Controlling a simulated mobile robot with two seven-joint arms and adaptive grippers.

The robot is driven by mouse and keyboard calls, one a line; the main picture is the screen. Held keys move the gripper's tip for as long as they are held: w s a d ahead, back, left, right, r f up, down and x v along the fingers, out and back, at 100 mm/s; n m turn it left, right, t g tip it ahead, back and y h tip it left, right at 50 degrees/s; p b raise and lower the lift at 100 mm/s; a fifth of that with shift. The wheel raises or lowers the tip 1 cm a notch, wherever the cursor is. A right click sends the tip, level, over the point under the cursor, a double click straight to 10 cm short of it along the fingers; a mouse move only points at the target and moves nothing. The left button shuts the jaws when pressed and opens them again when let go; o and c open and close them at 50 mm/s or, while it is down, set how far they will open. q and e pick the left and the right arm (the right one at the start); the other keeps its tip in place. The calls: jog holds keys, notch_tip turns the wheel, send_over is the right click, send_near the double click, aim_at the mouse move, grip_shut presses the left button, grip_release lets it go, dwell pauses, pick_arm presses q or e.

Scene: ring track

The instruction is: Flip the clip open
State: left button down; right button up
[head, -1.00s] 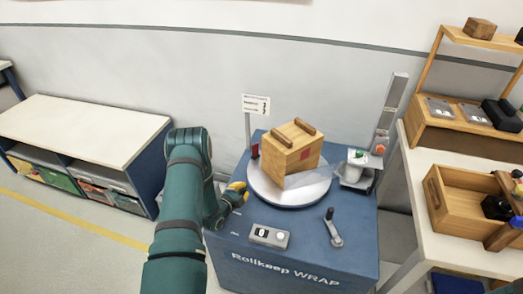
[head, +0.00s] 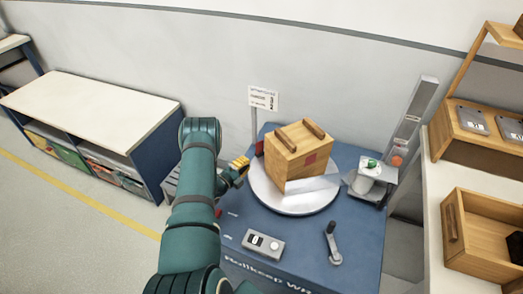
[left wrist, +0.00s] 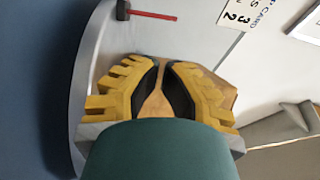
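A small red and dark part (head: 260,148), which may be the clip, stands at the left rim of the round turntable (head: 308,205). In the left wrist view a dark block with a thin red bar (left wrist: 150,15) shows at the top; it may be the same part. My left gripper (head: 242,166), with yellow fingers, is left of the turntable, just short of the red part and apart from it. In the left wrist view its fingertips (left wrist: 161,64) nearly meet, with nothing seen held. A wooden box (head: 295,155) stands on the turntable. My right gripper is out of view.
The blue wrapping machine (head: 352,250) carries a control box (head: 263,245), a crank (head: 332,243) and a film post (head: 410,120). A sign (head: 263,98) stands behind the gripper. A shelf bench (head: 90,105) is at left, a wooden tray (head: 480,230) at right.

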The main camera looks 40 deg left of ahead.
aim_at(260, 147)
pick_arm(q)
jog(key=w+b, duration=0.1)
jog(key=w, duration=0.9)
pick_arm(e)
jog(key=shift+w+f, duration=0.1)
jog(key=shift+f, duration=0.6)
pick_arm(q)
jog(key=shift+w, duration=0.1)
jog(key=shift+w+b, duration=0.1)
jog(key=shift+b, duration=0.35)
jog(key=shift+a+r+n, duration=0.1)
jog(key=shift+a+n, duration=0.1)
jog(key=shift+n, duration=0.1)
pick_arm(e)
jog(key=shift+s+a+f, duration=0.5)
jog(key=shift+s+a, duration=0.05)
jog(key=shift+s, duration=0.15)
